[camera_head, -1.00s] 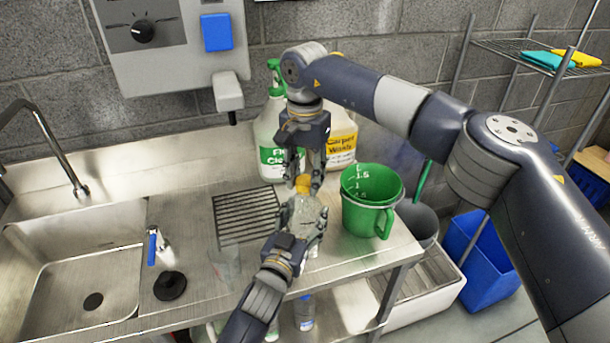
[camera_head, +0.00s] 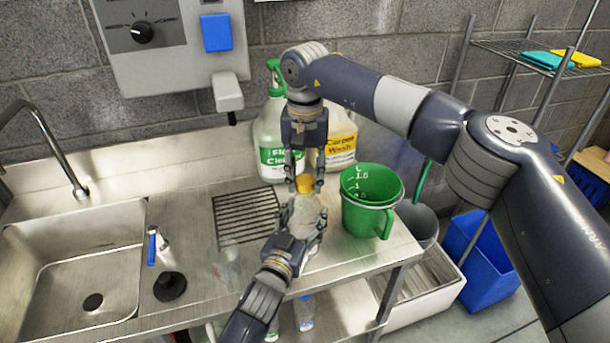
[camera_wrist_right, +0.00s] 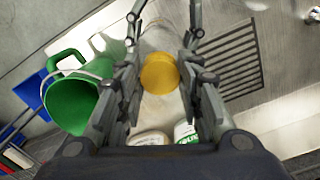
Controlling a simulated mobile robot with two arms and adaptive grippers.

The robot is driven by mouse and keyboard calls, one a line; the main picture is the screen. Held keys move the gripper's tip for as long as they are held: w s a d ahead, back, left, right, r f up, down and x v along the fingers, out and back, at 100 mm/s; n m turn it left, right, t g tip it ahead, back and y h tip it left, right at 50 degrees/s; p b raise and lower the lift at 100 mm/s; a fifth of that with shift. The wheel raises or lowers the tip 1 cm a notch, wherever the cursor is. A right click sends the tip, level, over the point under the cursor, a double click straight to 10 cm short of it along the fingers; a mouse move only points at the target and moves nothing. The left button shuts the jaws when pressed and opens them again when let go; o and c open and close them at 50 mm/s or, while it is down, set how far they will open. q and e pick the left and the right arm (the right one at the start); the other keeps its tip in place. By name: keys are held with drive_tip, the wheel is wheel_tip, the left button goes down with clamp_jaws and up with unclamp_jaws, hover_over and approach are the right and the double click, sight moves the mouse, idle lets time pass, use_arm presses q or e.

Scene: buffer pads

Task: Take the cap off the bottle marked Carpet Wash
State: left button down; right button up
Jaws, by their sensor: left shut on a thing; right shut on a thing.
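A yellow cap (camera_head: 304,184) sits at the top of a pale bottle (camera_head: 305,213). My left gripper (camera_head: 303,219) is shut around this bottle from the front and holds it upright; no label on it can be read. My right gripper (camera_head: 305,186) points down from above, its fingers shut on the cap's sides. The cap also shows between the fingers in the right wrist view (camera_wrist_right: 160,73). I cannot tell whether it is loose on the neck. A large jug labelled Carpet Wash (camera_head: 342,146) stands behind, partly hidden by my right gripper, its top covered.
A green measuring jug (camera_head: 366,212) stands close right of the bottle. A green-labelled spray jug (camera_head: 270,140) stands behind left. The drain grid (camera_head: 246,214) is clear.

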sight(305, 180)
use_arm(q)
drive_tip(key=shift+f, duration=0.1)
use_arm(e)
drive_tip(key=shift+r, duration=0.15)
drive_tip(key=shift+r, duration=0.9)
drive_tip(key=shift+r, duration=2.05)
use_arm(q)
drive_tip(key=shift+c, duration=1.9)
unclamp_jaws()
drive_tip(key=shift+s, duration=0.1)
